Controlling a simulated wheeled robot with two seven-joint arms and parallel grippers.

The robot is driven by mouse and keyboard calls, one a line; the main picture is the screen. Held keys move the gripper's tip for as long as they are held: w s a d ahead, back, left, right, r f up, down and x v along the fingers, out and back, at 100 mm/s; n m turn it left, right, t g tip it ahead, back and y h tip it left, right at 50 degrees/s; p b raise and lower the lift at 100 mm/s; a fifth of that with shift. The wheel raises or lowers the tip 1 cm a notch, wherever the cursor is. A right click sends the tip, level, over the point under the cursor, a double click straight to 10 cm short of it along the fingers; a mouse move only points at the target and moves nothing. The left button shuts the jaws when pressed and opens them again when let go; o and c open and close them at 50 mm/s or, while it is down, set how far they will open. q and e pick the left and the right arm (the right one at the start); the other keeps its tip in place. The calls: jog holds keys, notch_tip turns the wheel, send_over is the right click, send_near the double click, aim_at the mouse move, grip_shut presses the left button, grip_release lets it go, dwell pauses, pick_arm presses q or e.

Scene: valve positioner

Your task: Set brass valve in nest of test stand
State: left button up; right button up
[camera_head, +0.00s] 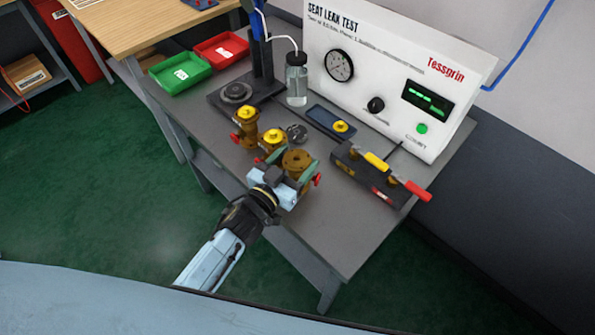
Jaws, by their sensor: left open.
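My left gripper (291,166) is open, with its green-tipped fingers on either side of a brass valve (297,159) whose top shows no yellow cap. I cannot tell whether the fingers touch it. A red plug shows at its right side. Two more brass valves with yellow caps stand behind to the left, one close by (273,140) and one farther back (245,125). The test stand (217,99) stands at the back left of the bench, with a dark column and a round nest (237,92) on its base. The nest looks empty. My right gripper is not in view.
A leak-test panel (395,75) stands at the back right, with a clear bottle (296,82) beside it. A block with yellow and red handles (372,176) lies to the right. A dark tray (325,117) holds a yellow piece. Green (180,72) and red (220,50) bins sit at left.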

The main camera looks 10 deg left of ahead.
pick_arm(q)
jog(key=shift+w+d, duration=0.2)
jog(key=shift+w, duration=0.25)
grip_shut()
jog(key=shift+r, duration=0.3)
